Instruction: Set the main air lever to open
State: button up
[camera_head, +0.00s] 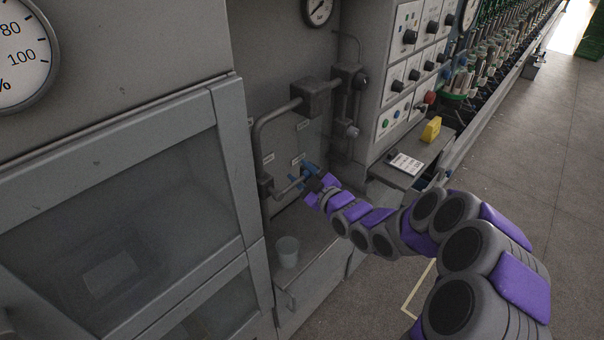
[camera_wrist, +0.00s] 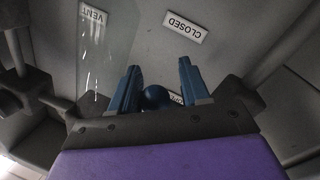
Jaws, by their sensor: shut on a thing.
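My gripper (camera_head: 309,172) is at the pipework inside the recess of the machine, with its blue fingers by the small labels. In the wrist view my gripper (camera_wrist: 159,66) has a dark blue round knob (camera_wrist: 155,97) between its fingers, and it is shut on this knob, which I take to be the end of the air lever. The rest of the lever is hidden behind the gripper. A "CLOSED" label (camera_wrist: 185,26) and a "VENT" label (camera_wrist: 93,14) show on the panel.
Grey pipe (camera_head: 258,140) and a valve block (camera_head: 317,97) surround the recess. A pale cup (camera_head: 287,252) stands on the ledge below my gripper. A glazed cabinet door (camera_head: 120,220) is at left. A control panel (camera_head: 402,75) and a yellow object (camera_head: 431,130) are at right.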

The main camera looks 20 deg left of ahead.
grip_shut()
